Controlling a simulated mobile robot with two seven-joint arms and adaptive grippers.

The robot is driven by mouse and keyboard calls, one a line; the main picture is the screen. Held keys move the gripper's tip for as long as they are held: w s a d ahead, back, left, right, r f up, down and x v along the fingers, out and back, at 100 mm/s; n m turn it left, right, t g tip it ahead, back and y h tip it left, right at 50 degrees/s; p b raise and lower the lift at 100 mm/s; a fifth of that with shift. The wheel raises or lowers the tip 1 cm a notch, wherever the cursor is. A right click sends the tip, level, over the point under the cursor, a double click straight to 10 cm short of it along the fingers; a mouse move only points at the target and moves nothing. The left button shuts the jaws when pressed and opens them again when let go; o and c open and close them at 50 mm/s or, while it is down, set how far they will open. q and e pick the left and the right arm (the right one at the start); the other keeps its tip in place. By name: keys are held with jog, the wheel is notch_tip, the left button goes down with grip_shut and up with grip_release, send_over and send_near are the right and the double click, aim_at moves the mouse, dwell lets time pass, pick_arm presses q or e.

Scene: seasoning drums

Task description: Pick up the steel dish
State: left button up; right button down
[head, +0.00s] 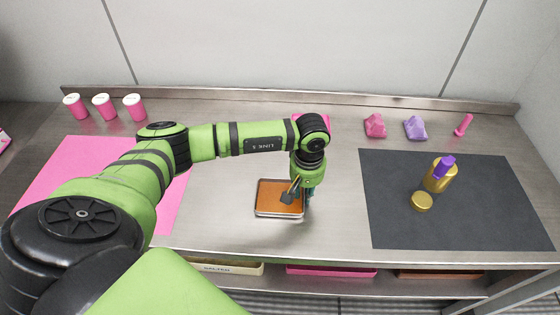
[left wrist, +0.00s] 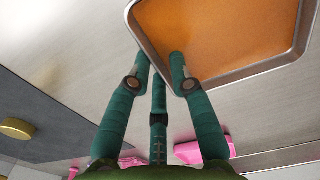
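The steel dish (head: 278,215) is a shallow rectangular tray with orange contents. It sits on the bare steel counter, near the front middle, and looks flat. It also shows at the top of the left wrist view (left wrist: 262,67). My left gripper (head: 298,198) is at the dish's right edge in the head view and hides part of it. In the left wrist view, my left gripper's fingers (left wrist: 160,62) straddle the rim, one over the orange contents and one outside. A gap shows between the fingertips. Contact with the wall cannot be told. My right gripper is not in view.
A pink mat (head: 52,172) lies left and a dark mat (head: 400,210) right. The dark mat holds a gold bottle (head: 434,181) and a gold lid (head: 422,201). Pink cups (head: 104,108) stand back left. Pink (head: 375,126) and purple (head: 415,127) objects sit back right.

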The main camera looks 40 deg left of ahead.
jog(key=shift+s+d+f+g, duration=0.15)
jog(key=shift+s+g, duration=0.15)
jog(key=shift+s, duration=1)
